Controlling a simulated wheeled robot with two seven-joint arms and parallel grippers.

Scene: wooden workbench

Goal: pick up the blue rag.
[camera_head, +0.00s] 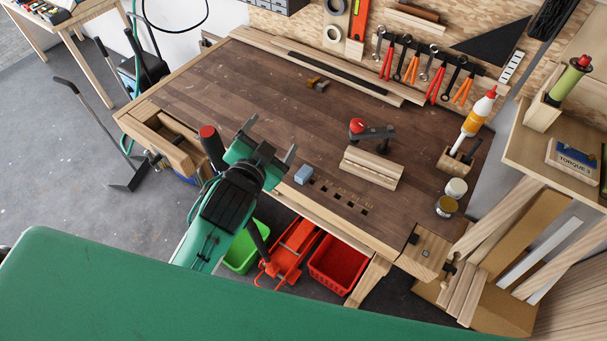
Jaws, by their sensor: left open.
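The blue rag (303,174) looks like a small light-blue folded block. It lies on the wooden workbench (215,85) near its front edge. My left gripper (271,137) comes in over the front edge, just left of the rag. Its two fingers are spread apart with nothing visible between them. The rag is outside the fingers, to the right of the gripper, and seems not to be touched. My right gripper is not in view.
Right of the rag are a row of square holes, a wooden block (371,167) and a red-knobbed clamp (374,134). A glue bottle (479,112) and jars stand further right. Green (241,250) and red (338,264) bins sit below. The bench's middle is mostly clear.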

